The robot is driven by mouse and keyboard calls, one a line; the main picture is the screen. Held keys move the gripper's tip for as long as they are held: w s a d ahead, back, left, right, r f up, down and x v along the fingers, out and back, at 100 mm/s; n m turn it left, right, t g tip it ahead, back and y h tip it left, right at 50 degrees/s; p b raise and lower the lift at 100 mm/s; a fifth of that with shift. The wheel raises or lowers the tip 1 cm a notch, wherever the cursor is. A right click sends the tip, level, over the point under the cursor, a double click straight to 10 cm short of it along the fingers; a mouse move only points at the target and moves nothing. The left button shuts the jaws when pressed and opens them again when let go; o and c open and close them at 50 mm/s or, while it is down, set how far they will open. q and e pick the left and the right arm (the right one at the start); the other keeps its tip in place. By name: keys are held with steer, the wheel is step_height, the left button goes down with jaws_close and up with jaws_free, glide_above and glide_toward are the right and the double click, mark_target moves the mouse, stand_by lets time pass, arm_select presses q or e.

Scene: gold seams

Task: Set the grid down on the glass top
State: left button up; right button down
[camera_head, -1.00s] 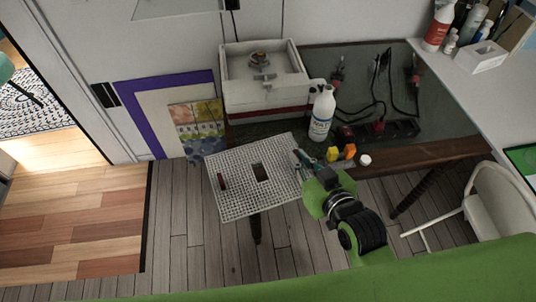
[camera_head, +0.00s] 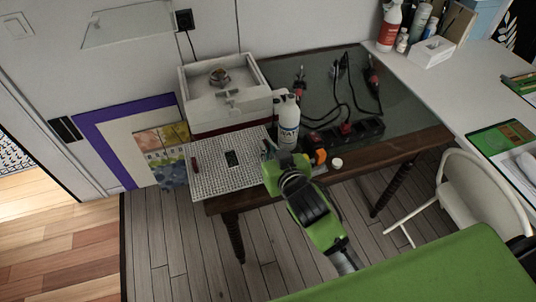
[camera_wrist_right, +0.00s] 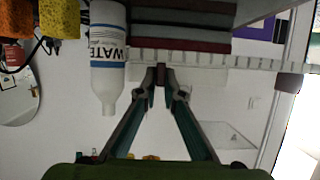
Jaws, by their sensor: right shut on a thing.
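The white grid (camera_head: 212,182) is a flat perforated panel with a small dark red piece and a dark rectangular patch on it. My right gripper (camera_head: 270,149) is shut on its right edge. In the wrist view the gripper (camera_wrist_right: 161,70) pinches the grid (camera_wrist_right: 220,59), seen edge-on. The grid overlaps the front left corner of the table in the head view and extends left past it. I cannot tell whether it touches the table. The dark glass top (camera_head: 285,68) lies behind and to the right. My left gripper is out of view.
A white bottle (camera_head: 289,124), which also shows in the wrist view (camera_wrist_right: 108,70), stands close to the gripper. A white box-like basin (camera_head: 225,108) is behind the grid. Cabled tools and a power strip (camera_head: 345,135) occupy the glass top. A chair (camera_head: 480,195) stands right.

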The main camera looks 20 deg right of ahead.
steer(key=w+f, duration=0.1)
steer(key=w+d+f, duration=0.1)
steer(key=f, duration=0.1)
steer(key=w+f, duration=0.1)
steer(key=f, duration=0.1)
steer(key=shift+w+d+f, duration=0.1)
steer(key=shift+w+d, duration=0.2)
steer(key=shift+d, duration=0.1)
steer(key=shift+w+f, duration=0.15)
steer(key=shift+f, duration=1.6)
steer(key=c, duration=2.2)
jaws_free()
steer(key=shift+o, duration=0.2)
steer(key=v, duration=1.2)
steer(key=shift+d, duration=0.15)
